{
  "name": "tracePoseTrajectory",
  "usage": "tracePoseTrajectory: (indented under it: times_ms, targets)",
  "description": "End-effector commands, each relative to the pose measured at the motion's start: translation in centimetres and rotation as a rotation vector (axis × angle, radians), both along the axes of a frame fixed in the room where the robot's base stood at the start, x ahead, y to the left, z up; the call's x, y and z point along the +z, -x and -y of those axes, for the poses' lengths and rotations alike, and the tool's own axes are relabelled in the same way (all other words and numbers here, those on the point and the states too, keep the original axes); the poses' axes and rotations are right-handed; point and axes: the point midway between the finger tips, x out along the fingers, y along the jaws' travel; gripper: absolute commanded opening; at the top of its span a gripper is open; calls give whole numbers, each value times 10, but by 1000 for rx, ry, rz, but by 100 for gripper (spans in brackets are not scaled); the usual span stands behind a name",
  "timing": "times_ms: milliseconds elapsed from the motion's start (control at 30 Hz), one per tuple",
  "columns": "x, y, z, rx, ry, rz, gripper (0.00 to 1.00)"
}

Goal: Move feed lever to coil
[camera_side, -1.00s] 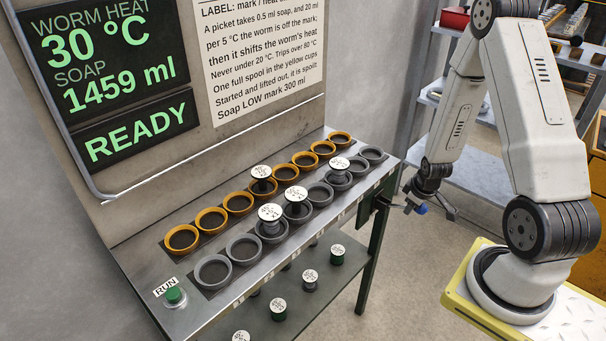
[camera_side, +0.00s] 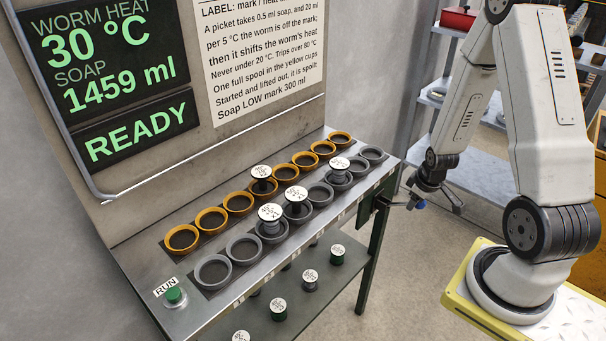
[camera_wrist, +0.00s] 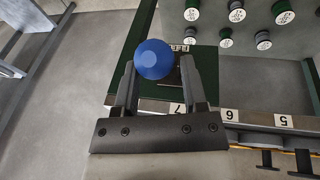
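The feed lever has a round blue knob (camera_wrist: 153,59), which sits between my gripper's two fingers in the wrist view. My gripper (camera_wrist: 157,78) is around the knob; I cannot tell whether both fingers press on it. In the side view the blue knob (camera_side: 420,204) and my gripper (camera_side: 410,199) are off the right end of the bench. The lever's arm runs from the knob to a dark mount on the bench's end. A small label partly shows beside the knob, too small to read surely.
The bench (camera_side: 330,215) holds a row of yellow cups (camera_side: 182,238) and a row of grey cups (camera_side: 213,272), with several spools in them. More spools stand on the lower shelf (camera_side: 265,325). A green RUN button (camera_side: 174,295) is at the near end. The display (camera_side: 115,75) reads READY.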

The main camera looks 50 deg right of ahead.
Motion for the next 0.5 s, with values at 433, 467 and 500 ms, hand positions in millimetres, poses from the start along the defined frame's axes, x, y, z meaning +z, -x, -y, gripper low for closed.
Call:
tracePoseTrajectory:
  times_ms: [433,467,500]
  targets:
    - [35,8,-6,-3,2,4,53]
    - [36,8,-6,-3,2,4,53]
    - [38,9,-7,-3,2,4,53]
